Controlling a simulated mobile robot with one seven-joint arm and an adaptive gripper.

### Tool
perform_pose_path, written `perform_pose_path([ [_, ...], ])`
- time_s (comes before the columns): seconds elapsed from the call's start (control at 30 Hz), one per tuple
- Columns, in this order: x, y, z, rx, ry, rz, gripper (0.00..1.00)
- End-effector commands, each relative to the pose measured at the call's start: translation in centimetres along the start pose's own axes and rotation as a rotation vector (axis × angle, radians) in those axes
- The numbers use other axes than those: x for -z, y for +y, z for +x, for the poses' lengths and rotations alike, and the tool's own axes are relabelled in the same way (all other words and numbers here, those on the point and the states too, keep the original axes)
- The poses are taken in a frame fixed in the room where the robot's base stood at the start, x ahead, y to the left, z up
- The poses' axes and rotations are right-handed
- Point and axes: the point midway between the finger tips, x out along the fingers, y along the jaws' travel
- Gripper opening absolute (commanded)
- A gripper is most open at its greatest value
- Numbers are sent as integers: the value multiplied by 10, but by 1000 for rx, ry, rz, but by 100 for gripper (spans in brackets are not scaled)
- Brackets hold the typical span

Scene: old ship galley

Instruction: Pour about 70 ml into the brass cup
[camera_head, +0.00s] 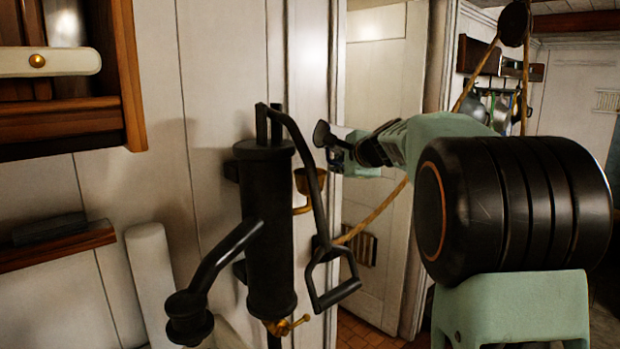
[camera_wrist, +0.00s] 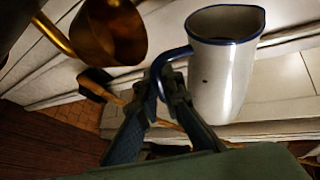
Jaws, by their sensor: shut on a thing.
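A white enamel jug (camera_wrist: 222,85) with a blue rim and blue handle shows in the wrist view. My gripper (camera_wrist: 169,84) is shut on the jug's handle, and the jug hangs to the right of the fingers. The liquid inside it cannot be made out. The brass cup (camera_wrist: 112,35) is at the upper left of the wrist view, apart from the jug. In the head view the brass cup (camera_head: 309,182) is partly hidden by the pump's lever. My gripper (camera_head: 343,152) is up and right of it there; the jug cannot be clearly made out.
A black hand pump (camera_head: 268,225) with a bent lever and spout stands in front of the cup in the head view. A brass bracket (camera_wrist: 55,36) reaches to the cup. A rope (camera_head: 378,212) hangs behind. White panelled walls are close by.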

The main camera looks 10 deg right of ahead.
Motion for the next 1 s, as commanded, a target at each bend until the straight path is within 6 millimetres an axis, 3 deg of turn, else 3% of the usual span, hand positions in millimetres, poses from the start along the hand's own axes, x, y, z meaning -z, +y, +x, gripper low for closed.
perform_pose_path([
  [1.0, 1, -6, -3, 53, 28, -77, 0],
])
